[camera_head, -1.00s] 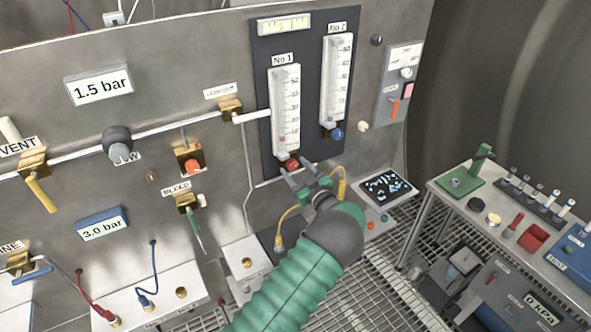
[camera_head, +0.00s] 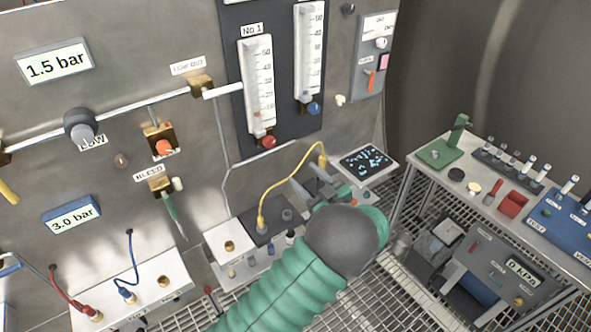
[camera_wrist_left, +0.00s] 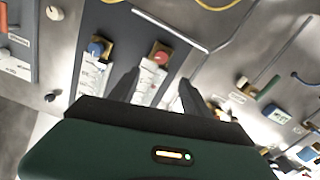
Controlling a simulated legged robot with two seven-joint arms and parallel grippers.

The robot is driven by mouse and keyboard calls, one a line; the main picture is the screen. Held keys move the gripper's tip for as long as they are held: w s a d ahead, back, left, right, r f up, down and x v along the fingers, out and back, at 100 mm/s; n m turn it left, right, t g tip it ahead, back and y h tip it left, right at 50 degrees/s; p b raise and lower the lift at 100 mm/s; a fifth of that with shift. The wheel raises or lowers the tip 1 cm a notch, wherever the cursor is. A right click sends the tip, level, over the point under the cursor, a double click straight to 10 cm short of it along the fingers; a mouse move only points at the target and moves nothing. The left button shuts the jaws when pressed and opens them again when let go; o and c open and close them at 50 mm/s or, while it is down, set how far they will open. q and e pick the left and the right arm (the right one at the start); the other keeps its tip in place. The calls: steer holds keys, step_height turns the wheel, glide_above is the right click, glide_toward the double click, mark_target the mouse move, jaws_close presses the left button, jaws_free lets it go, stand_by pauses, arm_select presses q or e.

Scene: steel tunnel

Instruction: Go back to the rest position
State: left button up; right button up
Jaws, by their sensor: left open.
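My left gripper (camera_head: 306,180) is open and empty in front of the panel, below and to the right of the red knob (camera_head: 268,142) of flowmeter No 1 (camera_head: 258,85). The knob shows clear of the fingers. In the left wrist view the two dark fingers (camera_wrist_left: 157,90) stand apart, with the red knob (camera_wrist_left: 160,57) beyond the gap between them. The blue knob (camera_head: 313,108) of the second flowmeter is to the right. My right gripper is in no view.
A yellow cable (camera_head: 287,178) loops close behind the gripper. A small dark screen (camera_head: 367,159) is to its right. A bench (camera_head: 425,176) with tubes, a red box and a blue unit stands at the right. White boxes (camera_head: 150,285) with cables are at lower left. Grated floor lies below.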

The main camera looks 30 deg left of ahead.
arm_select(q)
steer(key=shift+s+a, duration=0.1)
steer(key=shift+a, duration=0.05)
stand_by(0.3)
steer(key=w+d+f+m+t+h, duration=0.2)
steer(key=w+d+m+t+h, duration=0.3)
steer(key=h, duration=0.3)
steer(key=s+d+f+m+g+h, duration=0.3)
steer(key=s+d+m+h, duration=0.4)
steer(key=s+h, duration=0.15)
steer(key=s+f+m+g, duration=0.2)
steer(key=s+g, duration=0.1)
steer(key=s, duration=0.7)
steer(key=s+f+m+g, duration=0.2)
steer(key=s+g, duration=0.1)
steer(key=s, duration=0.6)
steer(key=shift+s+f, duration=0.25)
steer(key=shift+s, duration=0.1)
